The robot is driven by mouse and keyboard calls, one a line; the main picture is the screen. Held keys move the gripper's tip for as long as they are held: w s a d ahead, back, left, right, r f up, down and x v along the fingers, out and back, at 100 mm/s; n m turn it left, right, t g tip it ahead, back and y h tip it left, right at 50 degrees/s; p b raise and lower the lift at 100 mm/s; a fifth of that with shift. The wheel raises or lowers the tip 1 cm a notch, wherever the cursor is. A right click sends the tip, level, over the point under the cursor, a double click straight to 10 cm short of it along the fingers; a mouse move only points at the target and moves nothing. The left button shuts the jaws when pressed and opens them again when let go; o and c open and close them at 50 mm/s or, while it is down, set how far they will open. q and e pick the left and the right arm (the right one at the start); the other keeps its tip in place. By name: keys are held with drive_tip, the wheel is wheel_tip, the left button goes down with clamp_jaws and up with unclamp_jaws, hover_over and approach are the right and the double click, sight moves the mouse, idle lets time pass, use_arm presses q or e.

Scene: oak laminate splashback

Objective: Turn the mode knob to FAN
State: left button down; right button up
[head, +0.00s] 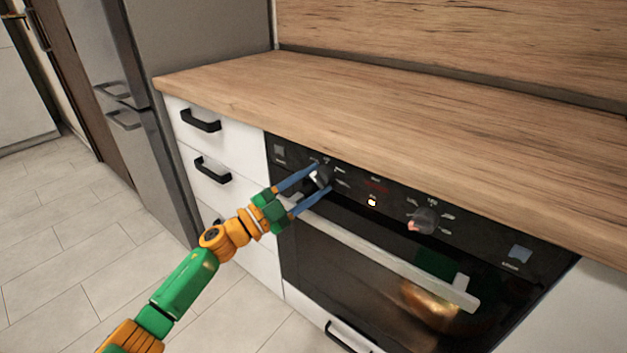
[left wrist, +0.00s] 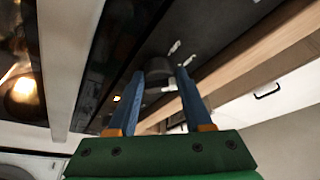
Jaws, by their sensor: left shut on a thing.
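The oven's black control panel (head: 386,196) carries two knobs. The left knob (head: 319,178) is dark with a paler face and sits between the blue fingers of my left gripper (head: 322,176). My left gripper is shut on this knob. The left wrist view shows the knob (left wrist: 158,84) between the two blue fingertips (left wrist: 160,80). Small white marks surround the knob; I cannot read them. The right knob (head: 423,221) stands free, with a reddish glint on its left side. My right gripper is not in view.
The oak worktop (head: 400,110) overhangs just above the panel. The pale oven handle (head: 390,255) runs below it, in front of the dark oven door. White drawers with black handles (head: 212,169) stand left of the oven. A small lit indicator (head: 372,202) glows between the knobs.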

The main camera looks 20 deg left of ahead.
use_arm(q)
drive_tip(key=m+p, duration=0.1)
drive_tip(key=m, duration=0.1)
drive_tip(key=m+g, duration=0.1)
drive_tip(key=m, duration=0.1)
drive_tip(key=shift+a+r+g+p, duration=0.1)
drive_tip(key=shift+r+g+p, duration=0.2)
drive_tip(key=shift+p, duration=0.05)
drive_tip(key=m+g+p, duration=0.1)
drive_tip(key=m, duration=0.1)
drive_tip(key=shift+r+m+p, duration=0.15)
drive_tip(key=shift+m+p, duration=0.15)
drive_tip(key=shift+m, duration=0.1)
drive_tip(key=shift+m+g+y+p, duration=0.35)
drive_tip(key=shift+m+p, duration=0.35)
drive_tip(key=shift+m, duration=0.3)
drive_tip(key=shift+m+y+p, duration=0.25)
drive_tip(key=shift+m+p, duration=0.2)
drive_tip(key=shift+m, duration=0.15)
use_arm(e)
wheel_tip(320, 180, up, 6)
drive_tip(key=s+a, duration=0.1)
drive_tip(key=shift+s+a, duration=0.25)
use_arm(q)
drive_tip(key=shift+c, duration=1.6)
unclamp_jaws()
